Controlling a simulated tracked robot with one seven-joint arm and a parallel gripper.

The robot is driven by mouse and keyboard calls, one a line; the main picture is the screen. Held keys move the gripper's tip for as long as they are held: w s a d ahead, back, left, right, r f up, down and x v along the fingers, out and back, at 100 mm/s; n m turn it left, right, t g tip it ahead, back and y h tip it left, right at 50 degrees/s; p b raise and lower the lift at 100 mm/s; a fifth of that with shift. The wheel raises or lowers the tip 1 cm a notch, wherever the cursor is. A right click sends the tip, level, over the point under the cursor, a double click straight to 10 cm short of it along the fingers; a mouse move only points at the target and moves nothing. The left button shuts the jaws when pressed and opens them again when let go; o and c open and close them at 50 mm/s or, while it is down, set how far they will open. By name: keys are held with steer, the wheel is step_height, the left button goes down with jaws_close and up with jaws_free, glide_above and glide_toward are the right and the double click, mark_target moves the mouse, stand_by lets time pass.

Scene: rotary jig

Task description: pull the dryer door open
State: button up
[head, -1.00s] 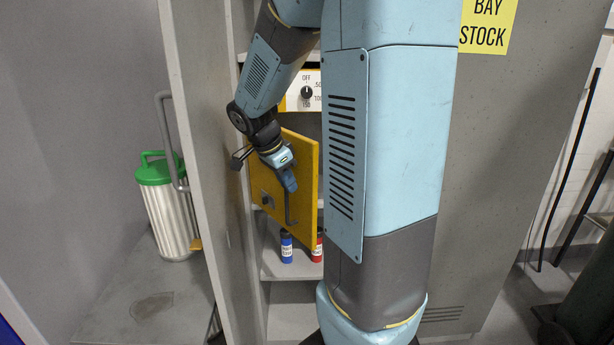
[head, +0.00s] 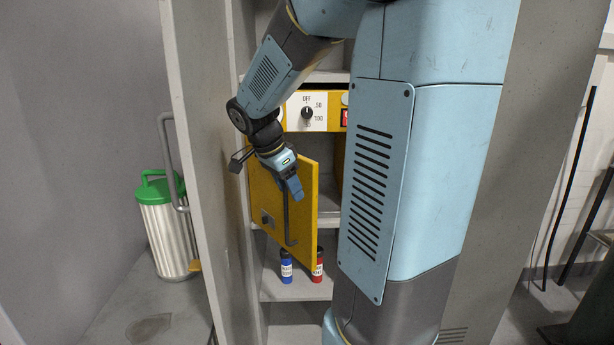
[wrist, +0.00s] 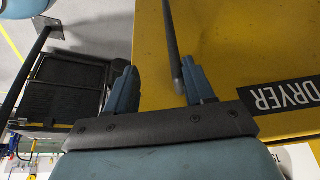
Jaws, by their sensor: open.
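The yellow dryer door (head: 267,200) stands swung out from the dryer in the head view, with the dark inside partly visible at its right. Its dark bar handle (head: 287,225) runs upright on the door's face. My gripper (head: 294,188) is at the handle's upper part. In the wrist view the door (wrist: 230,50) with its DRYER label fills the right side. The handle (wrist: 171,40) ends between the open fingers of my gripper (wrist: 160,85), close to the right finger. Whether a finger touches the handle is unclear.
The dryer's dial panel (head: 306,112) is above the door. A blue bottle (head: 286,268) and a red bottle (head: 317,268) stand on the shelf below. The grey cabinet side (head: 200,150) rises close left of the door. A green-lidded bin (head: 162,225) stands further left.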

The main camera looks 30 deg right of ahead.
steer(key=o, duration=0.5)
steer(key=s+r, duration=0.3)
steer(key=shift+a+r, duration=0.25)
steer(key=shift+r, duration=0.15)
steer(key=shift+s+a+r, duration=0.15)
steer(key=shift+s+r, duration=0.25)
steer(key=shift+s, duration=0.35)
steer(key=c, duration=0.5)
steer(key=s+a+r, duration=0.2)
steer(key=s+r, duration=0.1)
steer(key=s, duration=0.4)
steer(key=shift+s+r, duration=0.15)
steer(key=shift+s, duration=0.15)
steer(key=shift+c, duration=0.3)
